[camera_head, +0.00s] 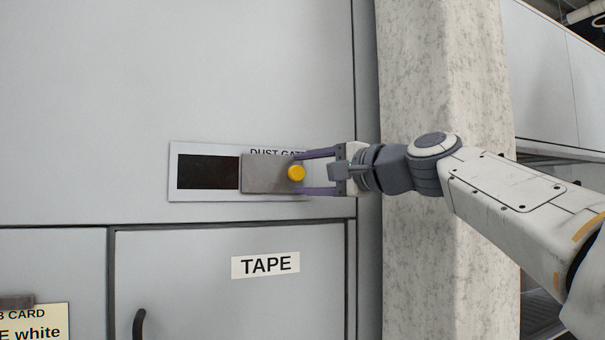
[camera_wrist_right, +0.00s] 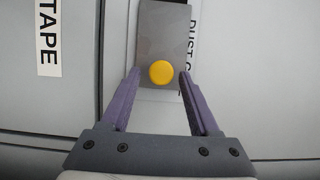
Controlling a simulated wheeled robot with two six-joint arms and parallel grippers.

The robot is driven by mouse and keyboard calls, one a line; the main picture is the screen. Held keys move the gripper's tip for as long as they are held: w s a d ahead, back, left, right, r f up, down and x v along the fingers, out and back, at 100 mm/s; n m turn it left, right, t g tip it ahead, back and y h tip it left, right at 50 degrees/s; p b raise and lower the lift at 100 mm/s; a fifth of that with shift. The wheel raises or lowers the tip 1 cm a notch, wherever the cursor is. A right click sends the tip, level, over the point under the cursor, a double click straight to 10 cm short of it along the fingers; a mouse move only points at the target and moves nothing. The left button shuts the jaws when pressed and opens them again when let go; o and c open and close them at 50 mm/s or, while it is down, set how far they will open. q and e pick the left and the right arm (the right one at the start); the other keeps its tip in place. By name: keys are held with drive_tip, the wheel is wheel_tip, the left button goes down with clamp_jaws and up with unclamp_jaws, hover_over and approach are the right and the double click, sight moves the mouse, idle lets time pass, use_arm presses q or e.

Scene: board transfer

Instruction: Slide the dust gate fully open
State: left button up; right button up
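The dust gate is a grey metal plate (camera_head: 262,173) on a white panel (camera_head: 174,193) in the cabinet front. A dark opening (camera_head: 207,172) shows to its left. A round yellow knob (camera_head: 296,173) sits near the plate's right end. My right gripper (camera_head: 298,173) comes in from the right, with one purple finger above the knob and one below. In the right wrist view, the knob (camera_wrist_right: 161,72) is between the tips of my open right gripper (camera_wrist_right: 159,74), with a gap on each side. The plate (camera_wrist_right: 164,35) also shows there. My left gripper is out of view.
A "DUST GATE" label (camera_head: 272,153) is partly hidden by the upper finger. Below is a cabinet door with a "TAPE" label (camera_head: 265,264) and a dark handle (camera_head: 138,325). A pale concrete column (camera_head: 440,60) stands right of the cabinet, behind my arm.

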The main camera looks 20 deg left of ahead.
drive_tip(key=shift+s+a, duration=0.1)
drive_tip(key=shift+s+d+b, duration=0.15)
drive_tip(key=shift+d+b, duration=0.2)
drive_tip(key=shift+d, duration=0.1)
drive_tip(key=b+v, duration=0.4)
drive_tip(key=v, duration=0.5)
drive_tip(key=shift+d, duration=0.25)
